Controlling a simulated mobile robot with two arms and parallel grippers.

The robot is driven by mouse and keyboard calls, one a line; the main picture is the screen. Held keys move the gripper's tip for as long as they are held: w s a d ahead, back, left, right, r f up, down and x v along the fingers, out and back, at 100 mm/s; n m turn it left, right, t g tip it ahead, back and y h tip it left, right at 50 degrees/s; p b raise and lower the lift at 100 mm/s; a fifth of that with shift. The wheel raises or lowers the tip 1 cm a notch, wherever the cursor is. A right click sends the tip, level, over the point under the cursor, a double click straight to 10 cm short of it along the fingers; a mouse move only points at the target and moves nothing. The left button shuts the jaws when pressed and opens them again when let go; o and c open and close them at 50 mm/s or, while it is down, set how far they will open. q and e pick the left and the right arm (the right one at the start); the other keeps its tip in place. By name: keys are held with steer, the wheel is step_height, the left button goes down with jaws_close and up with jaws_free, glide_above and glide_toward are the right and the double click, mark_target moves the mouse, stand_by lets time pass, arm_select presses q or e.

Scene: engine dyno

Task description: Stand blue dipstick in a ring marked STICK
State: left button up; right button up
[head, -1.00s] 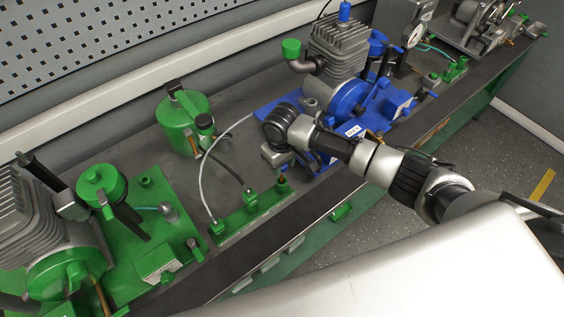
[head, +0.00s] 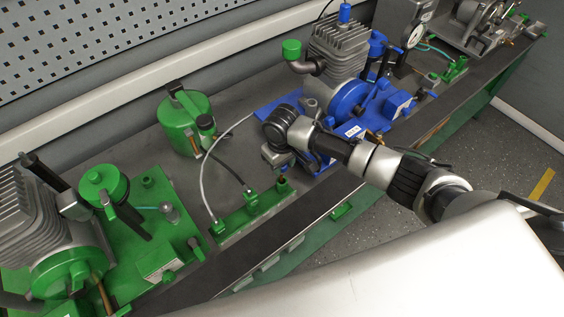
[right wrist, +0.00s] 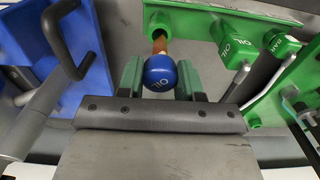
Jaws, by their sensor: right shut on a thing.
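A copper-coloured stem shows beyond the knob, against the green bar (right wrist: 190,18). No ring marked STICK can be read in either view. My left gripper is not in view.
A blue engine (head: 350,98) on a blue plate stands right beside the right gripper. A green canister (head: 184,125) stands behind the bar, with a pale hose and a dark hose nearby. A green engine (head: 70,265) is at left. Bare bench lies around the canister.

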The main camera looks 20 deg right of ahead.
steer(key=shift+p, duration=0.4)
steer(key=shift+f, duration=0.15)
stand_by(0.4)
steer(key=shift+f, duration=0.5)
steer(key=shift+f+b, duration=0.15)
steer(key=shift+b, duration=0.15)
steer(key=shift+f+b, duration=0.5)
steer(key=shift+f, duration=0.5)
steer(key=shift+f, duration=0.2)
